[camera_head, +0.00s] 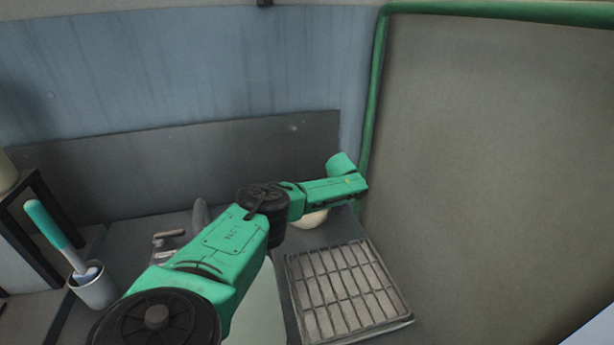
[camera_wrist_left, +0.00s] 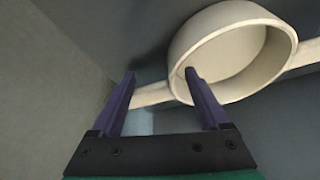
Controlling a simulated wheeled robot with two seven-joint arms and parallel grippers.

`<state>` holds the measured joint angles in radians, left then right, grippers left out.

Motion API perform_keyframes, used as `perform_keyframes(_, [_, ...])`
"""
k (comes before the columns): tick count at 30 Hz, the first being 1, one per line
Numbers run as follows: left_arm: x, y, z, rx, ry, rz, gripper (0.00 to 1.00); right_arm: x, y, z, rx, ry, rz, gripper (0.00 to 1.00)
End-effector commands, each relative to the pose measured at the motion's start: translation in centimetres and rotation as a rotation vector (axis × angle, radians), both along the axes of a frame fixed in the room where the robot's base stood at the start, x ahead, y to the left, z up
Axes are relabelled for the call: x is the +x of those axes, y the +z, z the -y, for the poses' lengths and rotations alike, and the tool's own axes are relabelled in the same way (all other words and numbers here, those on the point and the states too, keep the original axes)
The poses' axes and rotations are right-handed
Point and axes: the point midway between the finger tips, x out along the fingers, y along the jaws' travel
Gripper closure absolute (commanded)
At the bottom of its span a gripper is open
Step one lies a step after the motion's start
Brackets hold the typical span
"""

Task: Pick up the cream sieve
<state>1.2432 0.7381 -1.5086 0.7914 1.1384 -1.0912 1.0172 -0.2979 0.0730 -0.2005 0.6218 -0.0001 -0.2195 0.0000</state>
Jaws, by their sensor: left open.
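The cream sieve (camera_head: 310,219) is mostly hidden behind my left arm in the head view, with a pale rounded part showing below the forearm. In the left wrist view the sieve (camera_wrist_left: 183,52) shows as a round cream ring with a handle on each side. My left gripper (camera_wrist_left: 160,74) is open, with two purple fingers. One handle crosses the gap between the fingers in the picture, and the right fingertip overlaps the ring's edge. I cannot tell whether they touch. In the head view the fingers are hidden. My right gripper is not in view.
A white cup with a green-handled brush (camera_head: 55,225) stands at left beside a dark shelf. A tap (camera_head: 168,240) is behind my arm. A grey panel with a green frame (camera_head: 490,150) closes the right side.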

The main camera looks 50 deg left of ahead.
Motion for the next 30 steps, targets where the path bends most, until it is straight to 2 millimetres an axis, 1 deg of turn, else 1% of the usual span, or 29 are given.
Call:
perform_keyframes(1, [-0.01, 0.03, 0.0, 0.0, 0.0, 0.0, 0.25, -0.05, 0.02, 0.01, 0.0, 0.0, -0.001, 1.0])
perform_keyframes(2, [-0.01, 0.03, 0.0, 0.0, 0.0, 0.0, 0.37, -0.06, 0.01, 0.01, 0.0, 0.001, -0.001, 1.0])
perform_keyframes(3, [-0.02, 0.03, 0.0, 0.0, 0.0, 0.0, 0.52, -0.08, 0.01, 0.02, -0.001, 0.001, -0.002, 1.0])
perform_keyframes(5, [-0.02, 0.03, 0.0, 0.0, 0.0, 0.0, 0.75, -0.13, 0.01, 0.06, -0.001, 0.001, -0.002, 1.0])
perform_keyframes(6, [-0.02, 0.04, 0.01, 0.0, 0.0, 0.0, 0.9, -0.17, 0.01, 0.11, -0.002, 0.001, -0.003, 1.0])
perform_keyframes(7, [-0.02, 0.04, 0.01, 0.0, 0.0, 0.0, 1.0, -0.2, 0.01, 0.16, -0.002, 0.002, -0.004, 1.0])
perform_keyframes(15, [-0.02, 0.05, 0.01, -0.001, 0.0, -0.001, 1.0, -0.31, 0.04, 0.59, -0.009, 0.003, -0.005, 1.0])
perform_keyframes(30, [-0.02, 0.07, -0.01, 0.0, 0.0, 0.0, 1.0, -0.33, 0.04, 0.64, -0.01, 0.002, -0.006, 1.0])
